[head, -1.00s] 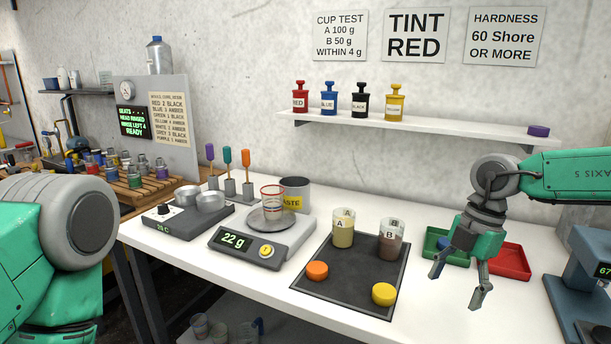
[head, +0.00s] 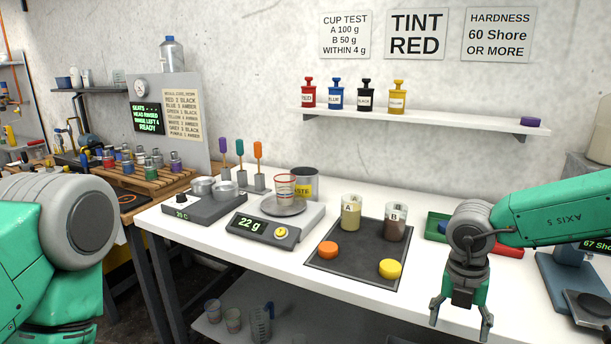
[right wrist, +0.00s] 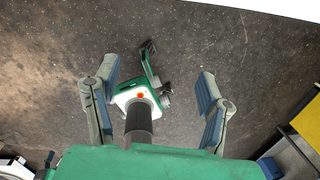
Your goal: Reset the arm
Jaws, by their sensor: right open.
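My right arm comes in from the right in the head view, and its gripper (head: 460,318) hangs open and empty, fingers down, at the front edge of the white table. In the right wrist view the two fingers (right wrist: 160,100) are spread wide with nothing between them, above the dark floor. My left arm shows at the left of the head view, but its gripper is out of the picture.
A dark mat (head: 344,264) holds cup A (head: 351,213), cup B (head: 396,222), an orange lid (head: 328,249) and a yellow lid (head: 390,269). A scale (head: 266,229) reading 22 g carries a clear cup (head: 285,188). Green (head: 434,226) and red (head: 507,251) trays lie partly behind my right arm.

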